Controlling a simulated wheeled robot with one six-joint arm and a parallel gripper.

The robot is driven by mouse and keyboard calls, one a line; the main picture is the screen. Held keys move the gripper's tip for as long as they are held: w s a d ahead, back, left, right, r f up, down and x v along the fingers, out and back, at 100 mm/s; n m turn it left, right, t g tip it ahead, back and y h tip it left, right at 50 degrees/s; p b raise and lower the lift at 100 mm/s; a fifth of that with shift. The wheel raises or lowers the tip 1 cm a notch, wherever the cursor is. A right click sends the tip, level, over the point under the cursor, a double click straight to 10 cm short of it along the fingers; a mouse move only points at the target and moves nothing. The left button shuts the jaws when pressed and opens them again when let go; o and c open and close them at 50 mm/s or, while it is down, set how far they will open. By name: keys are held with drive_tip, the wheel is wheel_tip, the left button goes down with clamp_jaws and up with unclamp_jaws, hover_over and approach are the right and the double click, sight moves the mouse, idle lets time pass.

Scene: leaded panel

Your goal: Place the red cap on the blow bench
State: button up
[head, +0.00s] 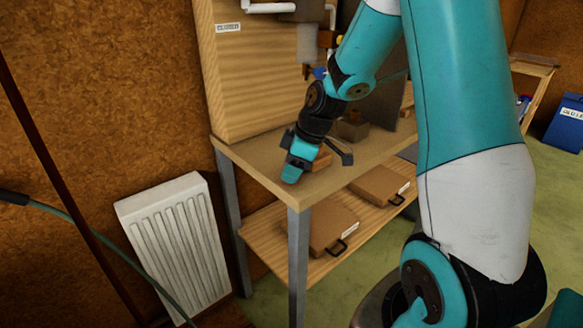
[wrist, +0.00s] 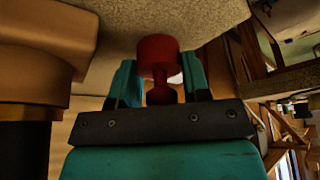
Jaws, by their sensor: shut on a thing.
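The red cap (wrist: 158,56) is between the two teal fingers of my gripper (wrist: 157,82) in the wrist view, and the fingers are shut on it. Its wide end points away from the gripper, close to a speckled beige surface; I cannot tell whether it touches. In the head view my gripper (head: 297,163) is low over the near left end of a wood-topped bench (head: 262,163) with grey metal legs. The cap cannot be made out for certain in the head view. No readable label marks this bench as the blow bench.
A wooden back panel (head: 240,75) rises behind the bench. Small brown blocks (head: 352,127) sit farther along the top. The lower shelf holds flat brown cases (head: 330,222). A white radiator (head: 178,240) stands left; a blue box (head: 567,125) is far right.

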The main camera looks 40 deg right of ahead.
drive_tip(key=o, duration=0.9)
drive_tip(key=shift+f, duration=0.1)
drive_tip(key=v, duration=1.2)
drive_tip(key=s+a+r+g, duration=0.1)
drive_tip(key=s+a, duration=0.2)
drive_tip(key=a, duration=0.5)
drive_tip(key=s+a+r, duration=0.1)
drive_tip(key=s+a, duration=0.1)
drive_tip(key=a, duration=0.5)
drive_tip(key=s+a+m+g+y, duration=0.1)
drive_tip(key=s+a+m+g, duration=0.1)
drive_tip(key=s+a, duration=0.8)
drive_tip(key=s, duration=0.4)
drive_tip(key=shift+a+f+p, duration=0.3)
drive_tip(key=shift+a+p, duration=0.05)
drive_tip(key=shift+a, duration=0.05)
